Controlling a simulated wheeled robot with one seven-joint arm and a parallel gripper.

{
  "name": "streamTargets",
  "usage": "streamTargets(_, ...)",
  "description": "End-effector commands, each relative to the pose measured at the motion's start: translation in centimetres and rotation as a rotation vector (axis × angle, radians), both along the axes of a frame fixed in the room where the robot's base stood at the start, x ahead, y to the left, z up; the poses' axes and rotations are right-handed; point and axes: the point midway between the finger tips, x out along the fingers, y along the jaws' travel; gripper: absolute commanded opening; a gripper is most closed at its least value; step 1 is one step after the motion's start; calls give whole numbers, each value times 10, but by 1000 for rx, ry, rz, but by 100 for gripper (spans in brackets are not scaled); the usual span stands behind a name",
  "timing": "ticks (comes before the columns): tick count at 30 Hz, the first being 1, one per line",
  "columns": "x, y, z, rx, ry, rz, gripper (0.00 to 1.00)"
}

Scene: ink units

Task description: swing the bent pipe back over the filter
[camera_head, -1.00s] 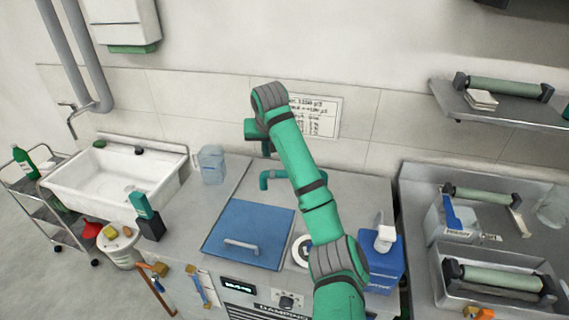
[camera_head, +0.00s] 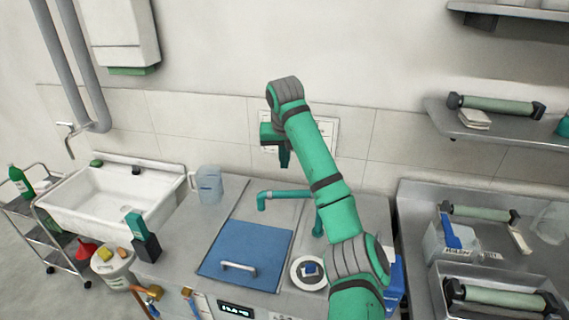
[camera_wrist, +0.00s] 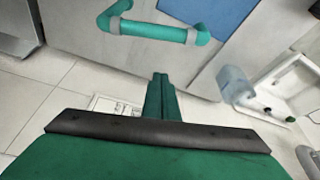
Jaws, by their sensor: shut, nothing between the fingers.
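The bent pipe (camera_head: 285,194) is teal. It stands at the back of the grey unit, and its free end hangs at the left, behind the blue lid. It also shows at the top of the wrist view (camera_wrist: 155,30). The filter appears to be the round white piece (camera_head: 300,281) with a blue centre, right of the lid; the pipe's free end is not above it. My gripper (camera_head: 285,160) points down near the back wall, behind the pipe. In the wrist view its fingers (camera_wrist: 160,82) are together and empty, apart from the pipe. My arm hides part of the pipe's right end.
The blue lid (camera_head: 245,252) with a handle lies on the unit. A clear jug (camera_head: 207,186) stands at the back left, beside the white sink (camera_head: 115,200). A blue container (camera_head: 397,275) is partly hidden behind my arm. Steel trays with rollers (camera_head: 500,297) are at right.

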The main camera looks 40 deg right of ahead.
Motion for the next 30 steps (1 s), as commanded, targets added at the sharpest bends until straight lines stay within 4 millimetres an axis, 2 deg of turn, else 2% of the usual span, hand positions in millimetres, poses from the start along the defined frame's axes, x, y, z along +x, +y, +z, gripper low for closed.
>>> streamTargets(6,11,-8,-38,0,1,-1,0)
streamTargets(14,21,-15,-72,0,1,-1,0)
streamTargets(24,-5,2,-75,-2,-1,1,0)
streamTargets(30,-11,7,-77,0,-1,-1,0)
